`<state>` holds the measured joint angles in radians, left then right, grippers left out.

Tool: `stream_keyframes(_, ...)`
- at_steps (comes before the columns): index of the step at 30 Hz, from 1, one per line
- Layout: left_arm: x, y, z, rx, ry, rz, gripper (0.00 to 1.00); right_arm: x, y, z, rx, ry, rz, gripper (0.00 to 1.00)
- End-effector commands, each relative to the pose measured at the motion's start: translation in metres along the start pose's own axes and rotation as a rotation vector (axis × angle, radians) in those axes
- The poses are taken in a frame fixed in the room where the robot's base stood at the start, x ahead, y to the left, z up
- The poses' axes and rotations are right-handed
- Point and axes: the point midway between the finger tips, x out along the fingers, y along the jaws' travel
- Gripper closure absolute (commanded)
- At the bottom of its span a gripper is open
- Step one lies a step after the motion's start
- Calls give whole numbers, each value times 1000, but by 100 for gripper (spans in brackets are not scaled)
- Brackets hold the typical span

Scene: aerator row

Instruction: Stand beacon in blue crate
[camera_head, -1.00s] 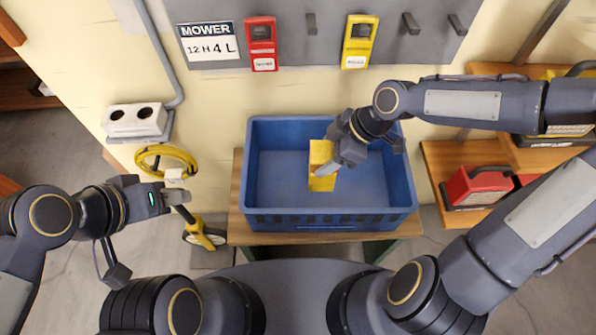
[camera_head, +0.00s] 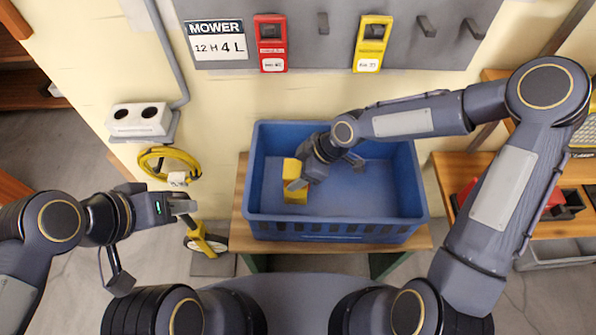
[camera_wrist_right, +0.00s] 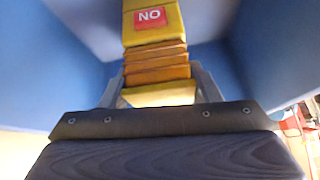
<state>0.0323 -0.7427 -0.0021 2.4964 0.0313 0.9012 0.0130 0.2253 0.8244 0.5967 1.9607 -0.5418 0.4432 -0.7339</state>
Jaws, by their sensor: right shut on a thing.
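The beacon (camera_head: 293,188) is a yellow block-shaped thing inside the blue crate (camera_head: 335,229), near its left end. My right gripper (camera_head: 300,184) is shut on it, reaching in from the right. In the right wrist view the beacon (camera_wrist_right: 155,60) lies between my two fingers and shows a ribbed yellow section and a red label reading "NO". Whether its base touches the crate floor cannot be seen. My left gripper (camera_head: 182,207) is left of the crate, away from it; its finger gap is unclear.
The crate stands on a wooden bench (camera_head: 240,220); its right part is empty. A red device (camera_head: 271,42) and a yellow device (camera_head: 372,44) hang on the grey wall panel. A yellow coiled cable (camera_head: 167,160) hangs at left. A wooden shelf (camera_head: 450,165) stands at right.

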Motion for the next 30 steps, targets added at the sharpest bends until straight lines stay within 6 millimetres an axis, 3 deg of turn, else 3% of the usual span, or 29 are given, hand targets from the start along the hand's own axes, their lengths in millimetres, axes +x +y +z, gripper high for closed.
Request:
stream_keyframes(8,2,-1,1,0,0,0,64,1,0,0,-2,2,2,90)
stream_keyframes(9,2,-1,1,0,0,0,64,1,0,1,-1,1,1,41)
stream_keyframes(14,1,0,0,0,0,0,64,1,0,0,-1,0,1,21)
stream_keyframes(24,-2,1,-1,0,0,0,64,-4,0,-2,0,1,2,21)
stream_keyframes(30,-8,4,-4,0,0,0,64,-37,1,-2,2,1,7,21)
